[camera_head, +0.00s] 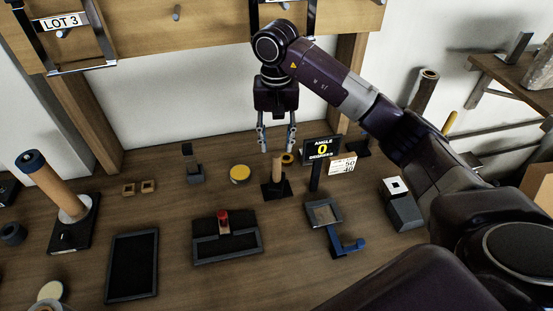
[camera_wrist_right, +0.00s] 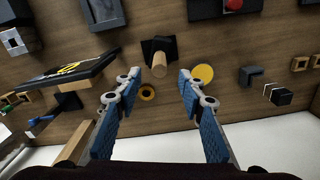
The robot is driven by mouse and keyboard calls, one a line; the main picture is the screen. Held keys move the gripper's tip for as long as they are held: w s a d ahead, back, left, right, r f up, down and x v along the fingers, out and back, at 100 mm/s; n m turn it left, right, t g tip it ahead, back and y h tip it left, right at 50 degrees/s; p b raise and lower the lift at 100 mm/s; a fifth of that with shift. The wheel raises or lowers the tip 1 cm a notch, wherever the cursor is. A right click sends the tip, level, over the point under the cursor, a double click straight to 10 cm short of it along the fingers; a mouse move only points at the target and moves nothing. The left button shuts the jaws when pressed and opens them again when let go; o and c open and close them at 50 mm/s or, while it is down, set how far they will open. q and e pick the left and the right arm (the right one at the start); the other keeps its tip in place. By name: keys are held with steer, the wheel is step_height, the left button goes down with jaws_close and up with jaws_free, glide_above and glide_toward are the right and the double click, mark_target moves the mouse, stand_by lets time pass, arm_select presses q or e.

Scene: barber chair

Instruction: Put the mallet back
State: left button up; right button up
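An upright wooden handle on a black base (camera_head: 277,188), which looks like the mallet, stands on the wooden bench near the middle. In the right wrist view its handle (camera_wrist_right: 163,73) points up toward the camera, over the black part. My right gripper (camera_head: 277,146) hangs fingers-down just above the handle's top. In the wrist view its blue-padded fingers (camera_wrist_right: 158,82) are spread apart with nothing held between them. The handle's end shows in the gap, slightly beyond the tips. My left gripper is not in view.
A display reading ANGLE 0 (camera_head: 321,150) stands close right of the handle. A yellow disc (camera_head: 240,173) lies to the left. A black tray with a red knob (camera_head: 223,220) is in front. A tall cylinder (camera_head: 52,185) stands far left. A wooden beam (camera_head: 200,25) crosses above.

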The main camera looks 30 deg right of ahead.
steer(key=shift+r, duration=1.5)
